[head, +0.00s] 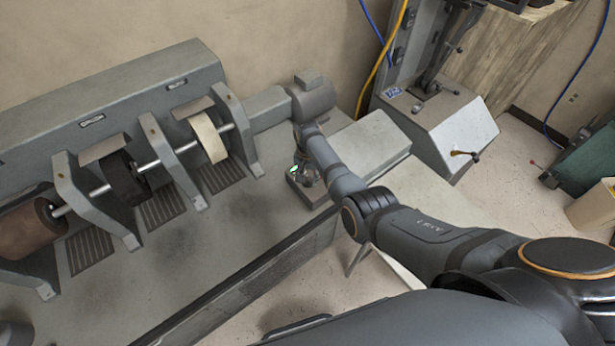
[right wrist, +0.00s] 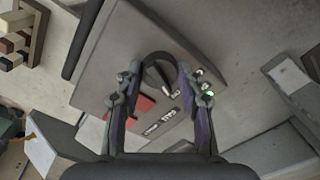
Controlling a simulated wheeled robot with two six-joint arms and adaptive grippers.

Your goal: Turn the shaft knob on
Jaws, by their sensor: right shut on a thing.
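The shaft knob (right wrist: 158,72) is a dark round knob on a grey control panel (right wrist: 115,55), seen in the right wrist view. My right gripper (right wrist: 156,80) has one finger on each side of the knob and is shut on it. In the head view my right gripper (head: 305,172) points down at the small control box (head: 318,196) at the right end of the machine. There the gripper and arm hide the knob. The exact angle of the knob is hard to read. My left gripper is not in view.
A long grey machine (head: 110,95) with a shaft, rollers and upright brackets fills the left. Red and dark parts with white labels (right wrist: 170,116) lie close to the fingers on the panel. Another grey machine (head: 440,120) stands at the back right. Floor shows between them.

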